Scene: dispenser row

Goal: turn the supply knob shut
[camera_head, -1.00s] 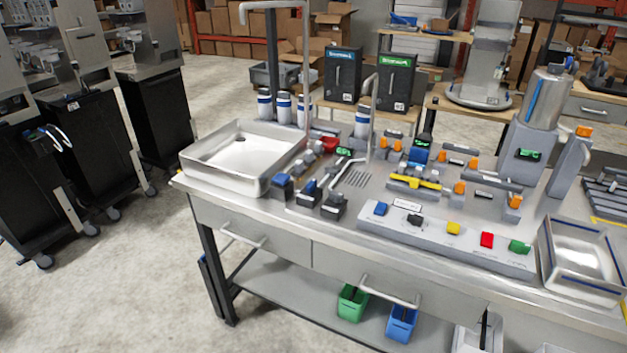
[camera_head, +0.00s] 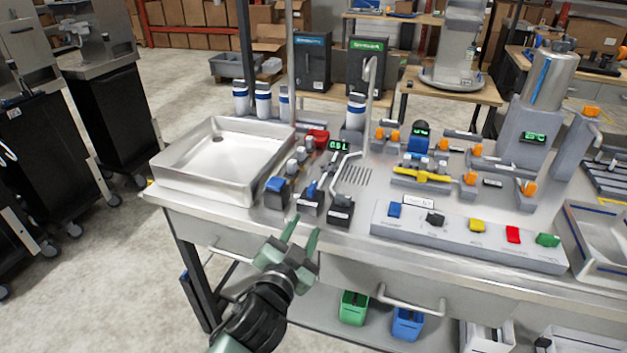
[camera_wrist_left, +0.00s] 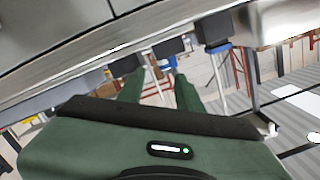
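No readable label in these views marks the supply knob, so I cannot tell which control it is. Near the table's front edge stand a blue-topped control block (camera_head: 276,192), a middle block with a blue lever (camera_head: 310,200) and a dark block (camera_head: 340,212). A yellow-handled valve (camera_head: 420,175) and several orange knobs (camera_head: 471,178) sit further back on the right. My left gripper (camera_head: 303,231) is in front of the table edge, just short of the control blocks. Its green fingers are apart and empty; they also show in the left wrist view (camera_wrist_left: 158,88). My right gripper is not in view.
A metal sink tray (camera_head: 232,160) is at the table's left. A grey panel with coloured buttons (camera_head: 465,240) runs along the front right. A tall bent pipe (camera_head: 369,95) rises behind the blocks. A drawer handle (camera_head: 410,302) sticks out below the tabletop.

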